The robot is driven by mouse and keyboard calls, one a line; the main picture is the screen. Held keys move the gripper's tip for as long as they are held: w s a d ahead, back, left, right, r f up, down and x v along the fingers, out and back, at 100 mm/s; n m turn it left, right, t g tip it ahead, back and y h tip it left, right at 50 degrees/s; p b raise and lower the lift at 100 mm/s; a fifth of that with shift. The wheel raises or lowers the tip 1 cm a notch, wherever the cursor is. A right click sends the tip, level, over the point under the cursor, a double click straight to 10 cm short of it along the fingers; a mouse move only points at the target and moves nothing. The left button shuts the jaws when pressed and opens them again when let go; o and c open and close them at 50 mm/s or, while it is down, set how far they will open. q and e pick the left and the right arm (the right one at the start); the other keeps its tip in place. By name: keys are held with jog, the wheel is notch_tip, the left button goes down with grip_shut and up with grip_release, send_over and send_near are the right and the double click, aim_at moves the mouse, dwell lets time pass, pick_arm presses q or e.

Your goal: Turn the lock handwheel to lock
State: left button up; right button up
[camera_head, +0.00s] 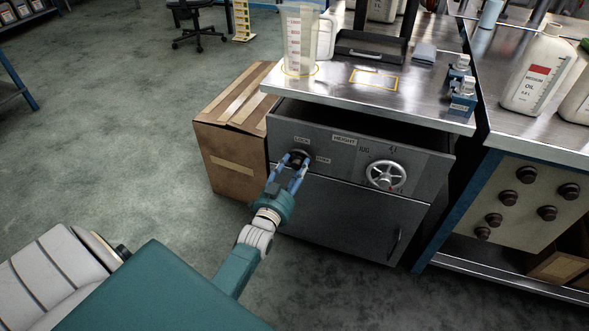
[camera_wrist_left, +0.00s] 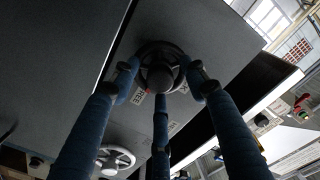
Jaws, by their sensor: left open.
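My right gripper is in neither view.
A larger silver handwheel (camera_head: 385,174) is to the right on the same panel, near a HEIGHT plate (camera_head: 344,140). A cardboard box (camera_head: 232,145) stands left of the cabinet. A clear measuring jug (camera_head: 300,40) and a white oil bottle (camera_head: 540,70) stand on the worktops.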

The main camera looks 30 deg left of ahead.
pick_arm(q)
jog(key=shift+c, duration=0.6)
grip_shut()
